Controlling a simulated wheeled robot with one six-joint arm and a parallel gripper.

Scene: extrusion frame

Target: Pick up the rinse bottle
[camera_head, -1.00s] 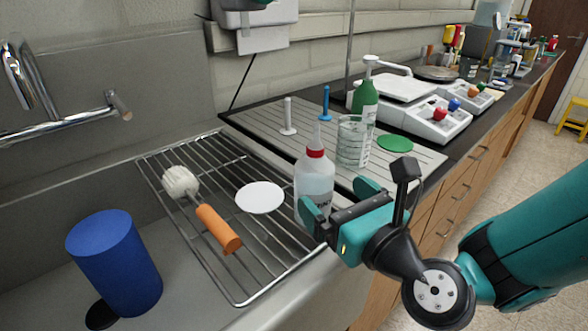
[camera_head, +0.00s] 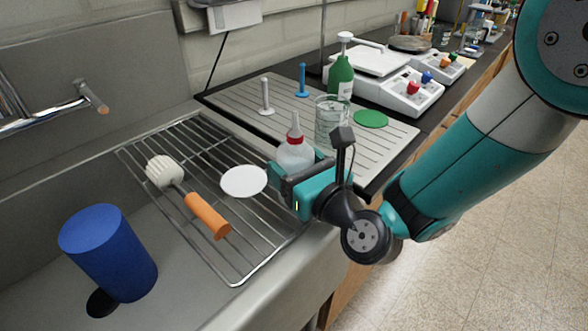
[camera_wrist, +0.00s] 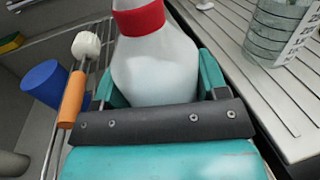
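The rinse bottle (camera_head: 295,156) is a clear-white squeeze bottle with a red collar and a pale pointed nozzle. It stands upright at the right edge of the wire rack. My gripper (camera_head: 300,172) is at the bottle, with a teal finger on either side of its body. In the wrist view the bottle (camera_wrist: 155,65) fills the space between the fingers (camera_wrist: 158,85). Both fingers lie very close to its sides, but I cannot tell whether they press on it. The bottle's lower part is hidden behind my gripper.
A glass beaker (camera_head: 331,122) stands close behind the bottle on the grooved board (camera_head: 240,103), near a green bottle (camera_head: 340,77) and a green disc (camera_head: 370,119). A white disc (camera_head: 243,181) and an orange-handled brush (camera_head: 206,213) lie on the rack (camera_head: 240,270). A blue cup (camera_head: 108,252) is left.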

